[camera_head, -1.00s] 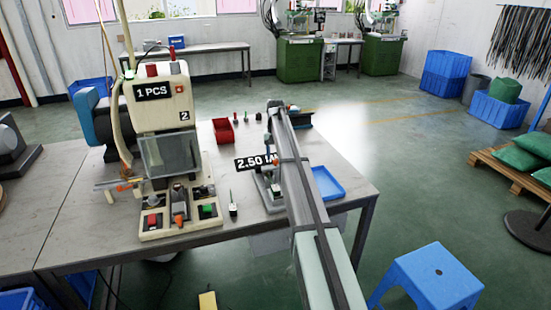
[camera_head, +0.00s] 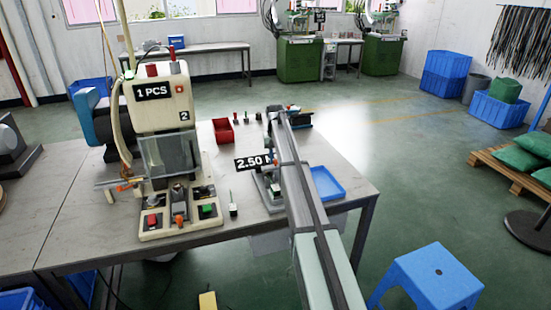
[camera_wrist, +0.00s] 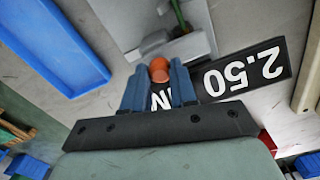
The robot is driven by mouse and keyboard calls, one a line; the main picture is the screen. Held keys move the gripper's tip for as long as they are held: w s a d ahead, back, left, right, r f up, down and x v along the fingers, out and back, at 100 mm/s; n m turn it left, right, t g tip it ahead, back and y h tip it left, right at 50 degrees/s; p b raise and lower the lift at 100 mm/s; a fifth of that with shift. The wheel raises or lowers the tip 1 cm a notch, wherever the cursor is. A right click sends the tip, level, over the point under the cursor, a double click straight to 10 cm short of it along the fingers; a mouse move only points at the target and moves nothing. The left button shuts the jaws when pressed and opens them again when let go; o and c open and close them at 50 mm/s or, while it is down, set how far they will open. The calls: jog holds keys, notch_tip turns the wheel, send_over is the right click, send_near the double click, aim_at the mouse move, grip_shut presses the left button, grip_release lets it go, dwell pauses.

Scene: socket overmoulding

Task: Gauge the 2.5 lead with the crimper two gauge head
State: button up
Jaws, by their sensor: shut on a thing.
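In the wrist view my gripper (camera_wrist: 158,72) has its two blue fingers closed around an orange round-ended piece (camera_wrist: 159,70). Whether this is the 2.5 lead or a part of the gauge is not clear. Just beyond it are a grey gauge fixture (camera_wrist: 190,47) and a black sign reading 2.50 (camera_wrist: 243,72), upside down here and partly behind the fingers. In the head view the sign (camera_head: 252,162) stands at the gauge stand (camera_head: 267,190), and my arm hides the gripper and part of both. The cream crimper (camera_head: 160,110), marked 2, shows 1 PCS.
A blue tray (camera_head: 326,183) lies right of my arm, and shows in the wrist view (camera_wrist: 48,45). A red bin (camera_head: 223,131) and several small coloured-handled items stand behind. A blue stool (camera_head: 430,275) stands on the floor.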

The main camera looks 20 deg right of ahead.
grip_shut()
jog(key=shift+d, duration=0.1)
jog(key=shift+d, duration=2.3)
jog(key=o, duration=0.8)
grip_release()
jog(key=shift+r, duration=0.1)
